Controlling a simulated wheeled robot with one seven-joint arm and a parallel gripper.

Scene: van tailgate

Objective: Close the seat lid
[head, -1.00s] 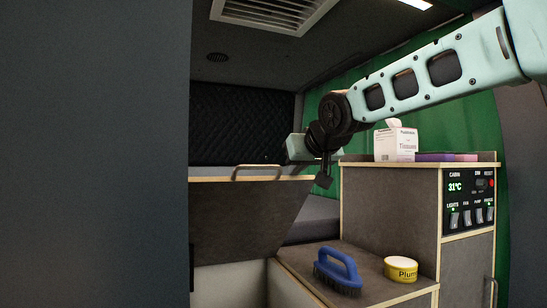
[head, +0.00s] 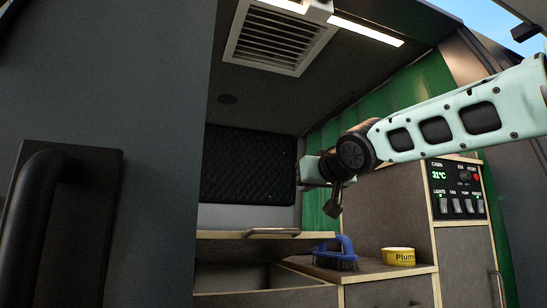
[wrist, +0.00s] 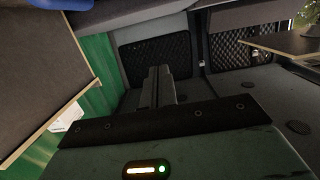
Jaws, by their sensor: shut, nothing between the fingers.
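The seat lid (head: 222,236) is a dark panel with a pale edge and a bar handle (head: 272,232) on that edge. It stands partly open, its front edge raised above the seat box (head: 265,291), with a gap into the box below it. My gripper (head: 332,209) points down in the head view, to the right of the handle and apparently above the lid's level, with no visible contact. Its fingers (wrist: 157,88) are together and empty in the wrist view. The lid is not clearly seen in the wrist view.
A blue brush (head: 336,254) and a yellow tin (head: 399,256) stand on the counter right of the lid. A tall cabinet with a control panel (head: 458,190) rises at the right. A dark door with a handle (head: 40,215) fills the left.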

